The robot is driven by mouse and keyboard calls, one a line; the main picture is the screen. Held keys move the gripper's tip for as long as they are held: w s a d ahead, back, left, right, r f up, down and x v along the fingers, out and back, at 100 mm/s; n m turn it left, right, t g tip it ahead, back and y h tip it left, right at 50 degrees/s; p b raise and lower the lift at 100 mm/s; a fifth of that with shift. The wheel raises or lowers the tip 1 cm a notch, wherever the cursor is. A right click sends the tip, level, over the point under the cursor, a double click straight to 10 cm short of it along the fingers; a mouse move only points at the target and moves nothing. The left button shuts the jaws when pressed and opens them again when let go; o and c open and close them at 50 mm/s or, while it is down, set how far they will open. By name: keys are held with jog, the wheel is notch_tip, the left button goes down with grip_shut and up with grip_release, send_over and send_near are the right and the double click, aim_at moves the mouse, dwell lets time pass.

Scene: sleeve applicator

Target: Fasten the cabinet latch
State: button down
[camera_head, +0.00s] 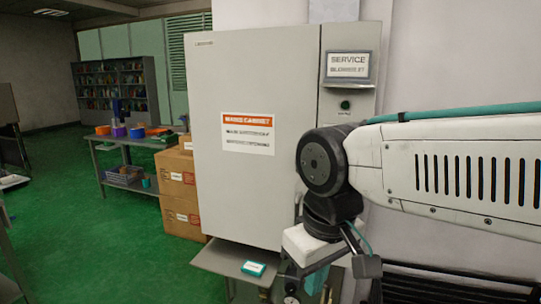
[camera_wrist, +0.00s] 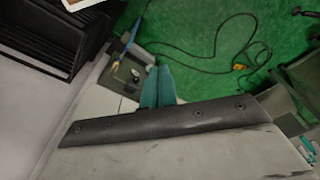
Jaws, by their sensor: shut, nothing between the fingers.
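The tall grey cabinet (camera_head: 255,180) stands in the middle of the head view, with an orange-and-white label on its large front door. The door looks shut or nearly so; I cannot tell which. My gripper (camera_head: 316,281) is low in front of the cabinet's lower right side, with teal fingers. In the wrist view my gripper (camera_wrist: 158,88) is shut and empty, its teal fingers partly hidden behind a dark bolted strip (camera_wrist: 165,122). A small dark plate (camera_wrist: 124,76) with round fittings lies left of the fingers. I cannot clearly identify the latch; my arm covers part of the door's right edge.
A service panel (camera_head: 348,66) with a green button is right of the door. A small shelf (camera_head: 222,262) holding a teal-and-white box (camera_head: 253,268) juts out below. Cardboard boxes (camera_head: 178,190) stand at left. A cable (camera_wrist: 215,52) lies on the green floor.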

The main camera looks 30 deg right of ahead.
jog(key=w+d+r+m+g+h, duration=0.1)
jog(key=w+d+r+m+h, duration=0.1)
jog(key=w+r, duration=0.5)
jog(key=w+d+r+m+g+h, duration=0.1)
jog(key=w+d+r+m, duration=0.2)
jog(key=w, duration=0.5)
jog(key=m+g+h, duration=0.1)
jog(key=m+h, duration=0.3)
jog(key=m, duration=0.3)
send_near(286, 153)
jog(key=a, duration=0.4)
jog(key=shift+w+a+r, duration=0.25)
jog(key=shift+r, duration=0.2)
jog(key=s+d+f, duration=0.1)
jog(key=d+f, duration=0.1)
jog(key=s+d+f, duration=0.1)
jog(key=d+f, duration=0.2)
jog(key=s+d+f, duration=0.1)
jog(key=d+f, duration=0.1)
jog(key=shift+s+d+f, duration=0.3)
jog(key=shift+s+f, duration=0.05)
jog(key=shift+f, duration=0.05)
jog(key=shift+s+d+f, duration=0.1)
jog(key=shift+s+d, duration=0.25)
jog(key=shift+s, duration=0.05)
